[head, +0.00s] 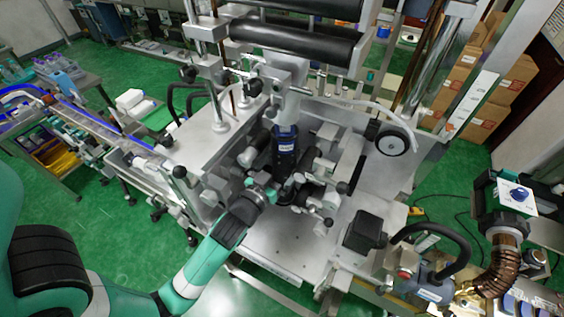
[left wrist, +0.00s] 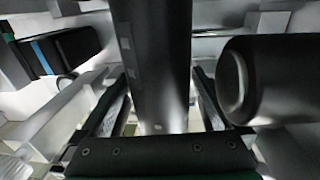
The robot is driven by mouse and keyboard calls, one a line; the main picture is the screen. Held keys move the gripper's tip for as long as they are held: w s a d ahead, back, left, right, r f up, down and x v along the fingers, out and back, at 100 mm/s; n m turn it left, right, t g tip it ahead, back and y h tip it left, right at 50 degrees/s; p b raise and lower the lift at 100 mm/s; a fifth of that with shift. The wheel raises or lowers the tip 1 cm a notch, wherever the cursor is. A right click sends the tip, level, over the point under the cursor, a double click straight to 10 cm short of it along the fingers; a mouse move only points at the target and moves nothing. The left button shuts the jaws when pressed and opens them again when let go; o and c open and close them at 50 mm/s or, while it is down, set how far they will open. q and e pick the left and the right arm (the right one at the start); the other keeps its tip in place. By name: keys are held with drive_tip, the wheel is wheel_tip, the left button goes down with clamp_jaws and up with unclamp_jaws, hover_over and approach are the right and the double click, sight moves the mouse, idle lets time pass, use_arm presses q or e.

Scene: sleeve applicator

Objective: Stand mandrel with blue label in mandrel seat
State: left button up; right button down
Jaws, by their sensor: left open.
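A dark upright cylinder with a blue band and a pale label, which looks like the mandrel (head: 285,152), stands in the middle of the machine in the head view, under a grey vertical shaft. My left gripper (head: 268,191) reaches in from the lower left to its lower part. In the left wrist view, a dark smooth cylinder (left wrist: 152,65) lies between the two fingers of my open left gripper (left wrist: 160,105). I cannot tell whether either finger touches it. The mandrel seat is not clearly distinguishable; the area at the cylinder's base is crowded and partly hidden. My right gripper is not in view.
Clamps and knobs crowd around the cylinder. A black box (head: 365,231) stands to its right, and black rollers (head: 295,38) hang above. In the left wrist view, another dark cylinder (left wrist: 265,80) is close on the right. The metal plate (head: 275,250) in front is mostly clear.

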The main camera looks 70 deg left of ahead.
sight(278, 171)
use_arm(q)
drive_tip(key=b+v, duration=0.1)
drive_tip(key=v, duration=0.3)
drive_tip(key=b+v, duration=0.1)
drive_tip(key=v, duration=0.3)
drive_tip(key=shift+d+f+b, duration=0.1)
drive_tip(key=shift+f+b, duration=0.1)
drive_tip(key=shift+b, duration=0.1)
drive_tip(key=v, duration=0.3)
drive_tip(key=shift+s+d+r+p, duration=0.1)
drive_tip(key=shift+s+r+p, duration=0.15)
drive_tip(key=shift+r+p, duration=0.15)
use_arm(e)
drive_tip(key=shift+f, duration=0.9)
use_arm(q)
drive_tip(key=shift+d, duration=0.1)
